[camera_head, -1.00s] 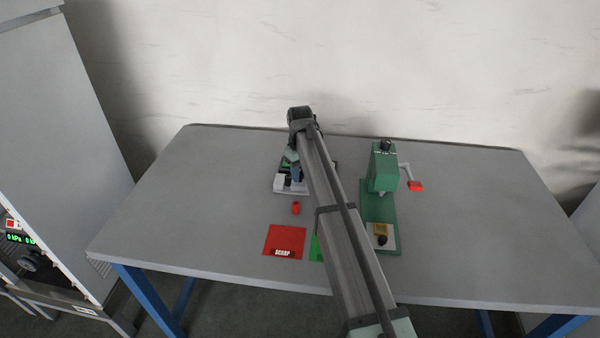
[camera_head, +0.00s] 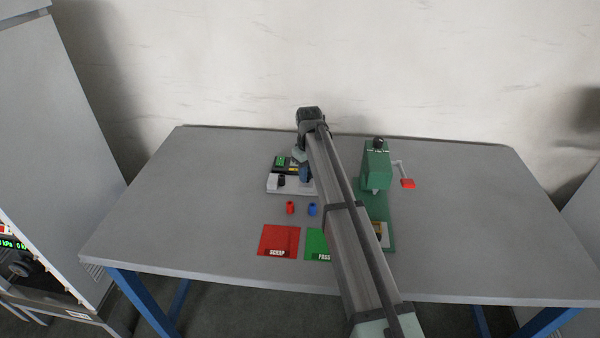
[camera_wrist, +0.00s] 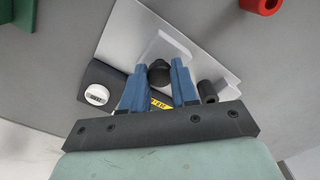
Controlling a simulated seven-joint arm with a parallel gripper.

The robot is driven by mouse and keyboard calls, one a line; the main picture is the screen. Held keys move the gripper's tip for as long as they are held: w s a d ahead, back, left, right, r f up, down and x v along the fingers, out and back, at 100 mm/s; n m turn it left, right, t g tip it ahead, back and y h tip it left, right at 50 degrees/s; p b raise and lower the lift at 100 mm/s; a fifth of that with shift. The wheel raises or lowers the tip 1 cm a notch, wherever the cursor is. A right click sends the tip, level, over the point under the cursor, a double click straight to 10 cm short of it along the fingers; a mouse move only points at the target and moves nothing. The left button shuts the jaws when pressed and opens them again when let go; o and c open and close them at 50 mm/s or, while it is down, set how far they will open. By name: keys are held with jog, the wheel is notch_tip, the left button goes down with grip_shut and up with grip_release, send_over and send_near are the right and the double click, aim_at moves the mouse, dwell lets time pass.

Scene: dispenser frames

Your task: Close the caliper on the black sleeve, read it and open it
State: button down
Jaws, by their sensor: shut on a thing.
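The caliper stands at the back middle of the table, with a green display (camera_head: 280,161) and a pale base plate (camera_head: 270,190). The black sleeve (camera_head: 281,180) is upright at the plate's left, beside a white block (camera_head: 272,183). In the wrist view the sleeve (camera_wrist: 207,91) is just right of my fingers, apart from them. My gripper (camera_head: 305,175) is over the caliper's right part. In the wrist view my gripper (camera_wrist: 158,85) has its blue fingers shut on a dark round knob (camera_wrist: 159,72). The display reading is too small to read. Whether a jaw touches the sleeve is hidden.
A red sleeve (camera_head: 290,208) and a blue sleeve (camera_head: 312,210) stand in front of the caliper. Nearer lie the red scrap mat (camera_head: 278,238) and green pass mat (camera_head: 316,240). A green press (camera_head: 376,168) with a red-handled crank is to the right, partly behind my arm.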

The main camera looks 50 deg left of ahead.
aim_at(309, 174)
jog(key=shift+w+d, duration=0.2)
jog(key=c, duration=1.2)
grip_release()
jog(key=o, duration=0.3)
jog(key=shift+o, duration=0.2)
notch_tip(309, 174, up, 14)
jog(key=shift+f, duration=0.1)
